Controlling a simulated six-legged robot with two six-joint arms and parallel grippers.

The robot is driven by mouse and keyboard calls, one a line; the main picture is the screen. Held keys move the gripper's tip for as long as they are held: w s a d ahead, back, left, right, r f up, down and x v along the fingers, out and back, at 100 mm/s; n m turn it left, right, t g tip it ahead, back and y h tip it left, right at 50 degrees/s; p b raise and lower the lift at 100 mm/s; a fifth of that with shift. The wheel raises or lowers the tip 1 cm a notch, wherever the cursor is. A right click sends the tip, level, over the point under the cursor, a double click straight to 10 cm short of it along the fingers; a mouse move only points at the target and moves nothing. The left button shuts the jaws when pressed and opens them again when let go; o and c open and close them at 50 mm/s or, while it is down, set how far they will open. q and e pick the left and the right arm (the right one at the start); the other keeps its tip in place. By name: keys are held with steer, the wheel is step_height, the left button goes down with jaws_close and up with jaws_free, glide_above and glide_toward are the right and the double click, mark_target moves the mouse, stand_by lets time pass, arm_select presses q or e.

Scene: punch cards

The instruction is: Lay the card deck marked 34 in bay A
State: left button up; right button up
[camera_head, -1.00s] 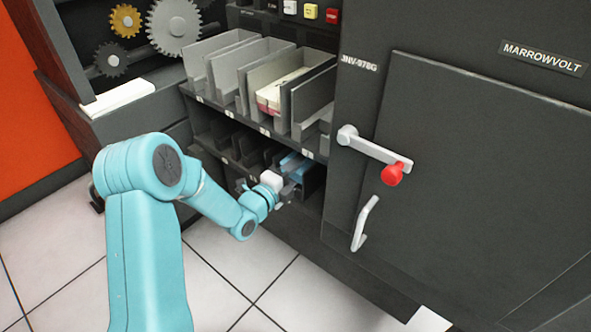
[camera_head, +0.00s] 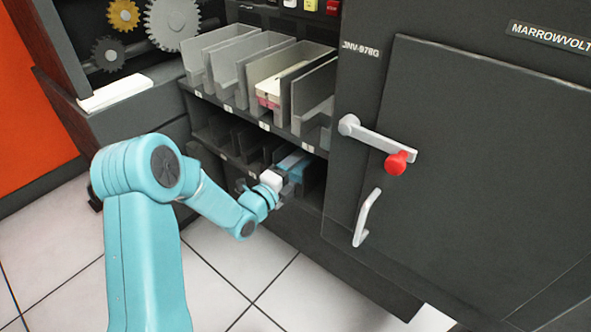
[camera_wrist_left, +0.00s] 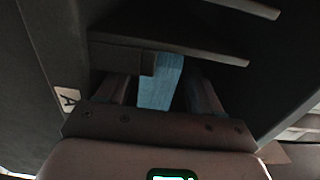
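A blue card deck (camera_head: 293,160) lies in the rightmost bay in view of the lower shelf. It also shows in the left wrist view (camera_wrist_left: 160,82) as a blue strip; no number on it can be read. My left gripper (camera_head: 287,180) is at the mouth of that bay. In the wrist view its fingers (camera_wrist_left: 162,92) lie on both sides of the deck. The shadow hides whether both fingers touch it. A label A (camera_wrist_left: 68,99) is on the shelf edge at the left of the wrist view. My right gripper is out of view.
Upper bays with grey dividers (camera_head: 232,72) stand above the arm, and one holds a cream and pink deck (camera_head: 272,90). To the right are a lever with a red knob (camera_head: 396,162) and a handle (camera_head: 366,217). The tiled floor (camera_head: 300,290) is clear.

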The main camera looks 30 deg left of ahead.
arm_select(q)
steer(key=shift+f, duration=0.1)
steer(key=s+a+p, duration=0.1)
steer(key=s+p, duration=0.2)
steer(key=s, duration=1.3)
steer(key=shift+s, duration=0.15)
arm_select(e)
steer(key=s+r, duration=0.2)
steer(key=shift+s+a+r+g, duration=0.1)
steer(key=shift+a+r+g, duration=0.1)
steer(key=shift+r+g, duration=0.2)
